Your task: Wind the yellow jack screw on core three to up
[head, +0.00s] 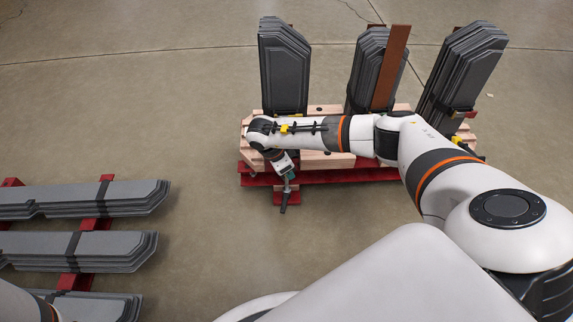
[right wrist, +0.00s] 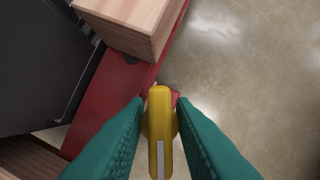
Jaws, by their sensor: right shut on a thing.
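The yellow jack screw (right wrist: 160,135) shows in the right wrist view as a narrow yellow handle, pointing away from the camera beside a red beam. My right gripper (right wrist: 159,112) has its teal fingers on both sides of it and is shut on it. In the head view my right gripper (head: 288,186) is at the near edge of the red base, below the left upright grey core (head: 284,65). The jack screw cannot be made out there. Whether it is up or down cannot be told. My left gripper is out of view.
Two more upright cores, the middle one (head: 368,65) with a brown board and the right one (head: 462,70), stand behind my arm. Wooden blocks (right wrist: 133,22) rest on the red beam (right wrist: 108,95). Grey lamination stacks (head: 70,200) lie at left. Floor between is clear.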

